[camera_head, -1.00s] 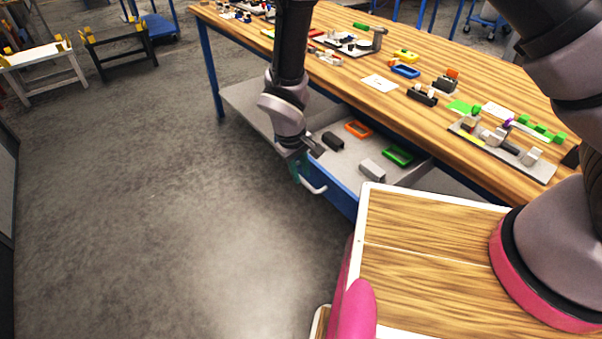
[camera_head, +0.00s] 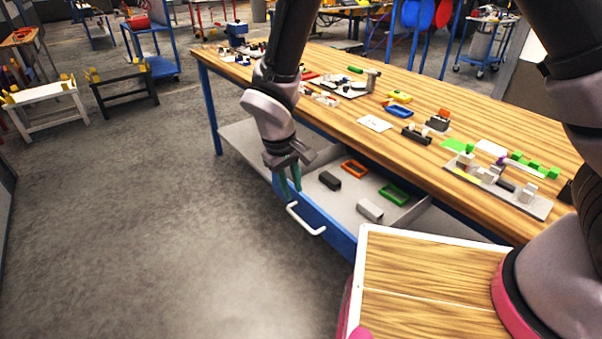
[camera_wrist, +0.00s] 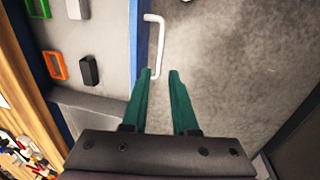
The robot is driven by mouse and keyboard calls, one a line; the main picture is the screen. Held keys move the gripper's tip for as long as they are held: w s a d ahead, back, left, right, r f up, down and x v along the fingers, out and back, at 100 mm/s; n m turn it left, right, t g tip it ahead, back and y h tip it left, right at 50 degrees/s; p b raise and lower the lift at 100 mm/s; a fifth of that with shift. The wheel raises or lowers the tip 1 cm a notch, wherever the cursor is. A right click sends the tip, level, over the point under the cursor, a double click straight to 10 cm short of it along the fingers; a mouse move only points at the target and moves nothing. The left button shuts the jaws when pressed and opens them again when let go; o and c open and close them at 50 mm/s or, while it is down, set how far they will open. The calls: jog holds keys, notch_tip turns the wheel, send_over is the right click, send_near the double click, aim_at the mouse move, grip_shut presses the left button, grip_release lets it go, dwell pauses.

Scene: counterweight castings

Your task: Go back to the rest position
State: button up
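My gripper (camera_head: 289,178) hangs from my arm beside the open blue drawer, at its front left corner in the head view. In the wrist view my gripper (camera_wrist: 160,74) shows two green fingers standing apart with nothing between them. The white drawer handle (camera_wrist: 154,45) lies beyond the fingertips, below them, and looks free of the fingers. The drawer (camera_head: 335,232) is pulled out from under the workbench. It holds a black block (camera_head: 329,180), an orange frame (camera_head: 354,169), a green frame (camera_head: 394,194) and a grey block (camera_head: 369,210).
The wooden workbench (camera_head: 470,125) carries fixtures, coloured frames and small parts. A wood-topped surface (camera_head: 430,275) stands at the front right, close to the drawer. White and black stands (camera_head: 48,103) are at the far left. The grey floor left of the drawer is clear.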

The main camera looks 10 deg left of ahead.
jog(key=w+d+r+m+y, duration=0.1)
jog(key=w+d+r+m, duration=0.1)
jog(key=w+d+r, duration=0.35)
jog(key=w+d+r+m+y, duration=0.1)
jog(key=w+d+r+m, duration=0.2)
jog(key=d+r, duration=0.55)
jog(key=w+d+r+m+y, duration=0.15)
jog(key=w+d+r, duration=0.25)
jog(key=r, duration=0.5)
jog(key=s+d+r+m+t, duration=0.1)
jog(key=s+d+r+m, duration=0.1)
jog(key=d+r, duration=0.3)
jog(key=s+d+r+m+t, duration=0.2)
jog(key=s+d+r, duration=0.3)
jog(key=d, duration=0.5)
jog(key=s+d+r+m+t, duration=0.2)
jog(key=s+d+r+m, duration=0.1)
jog(key=d, duration=0.5)
jog(key=shift+s+r+m, duration=0.4)
jog(key=shift+r+m, duration=0.25)
jog(key=shift+r, duration=0.25)
